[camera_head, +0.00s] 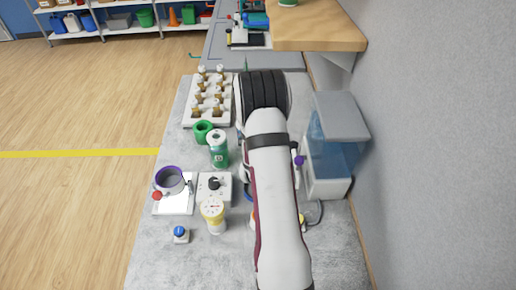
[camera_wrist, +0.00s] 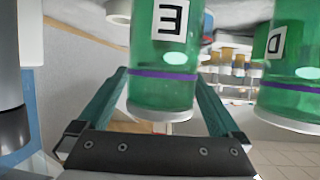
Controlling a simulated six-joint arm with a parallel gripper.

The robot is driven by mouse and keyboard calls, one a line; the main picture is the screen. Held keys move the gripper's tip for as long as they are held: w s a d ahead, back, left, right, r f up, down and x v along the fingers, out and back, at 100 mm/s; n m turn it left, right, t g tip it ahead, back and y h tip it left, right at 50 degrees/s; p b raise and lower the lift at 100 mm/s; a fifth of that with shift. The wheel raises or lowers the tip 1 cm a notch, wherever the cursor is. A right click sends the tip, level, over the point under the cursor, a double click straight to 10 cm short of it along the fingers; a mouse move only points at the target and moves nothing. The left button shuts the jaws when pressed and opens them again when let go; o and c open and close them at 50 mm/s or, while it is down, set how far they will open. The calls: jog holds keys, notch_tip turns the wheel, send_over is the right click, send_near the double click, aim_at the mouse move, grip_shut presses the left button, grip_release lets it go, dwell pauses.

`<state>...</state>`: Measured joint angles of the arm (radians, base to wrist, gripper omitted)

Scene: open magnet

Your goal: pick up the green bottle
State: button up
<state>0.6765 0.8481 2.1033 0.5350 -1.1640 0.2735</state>
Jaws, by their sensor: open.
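In the wrist view, a green bottle marked E (camera_wrist: 163,85) stands out between the two teal fingers of my gripper (camera_wrist: 161,78). The fingers are open, one on each side of it; whether either touches it I cannot tell. A second green bottle marked D (camera_wrist: 285,95) is to the right, outside the fingers. Both have a purple band and a pale end. In the head view, one green bottle with a white top (camera_head: 218,150) stands left of my arm; its letter is too small to read. My arm hides the gripper there.
A rack of brown-and-white vials (camera_head: 208,96) and a green ring-shaped thing (camera_head: 203,132) stand near the head-view bottle. A dial box (camera_head: 214,187), a yellow-white jar (camera_head: 213,216) and a purple-rimmed cup (camera_head: 170,180) are nearer. A clear blue tank (camera_head: 338,150) is right of my arm.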

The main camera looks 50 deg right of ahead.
grip_shut()
dwell(0.5)
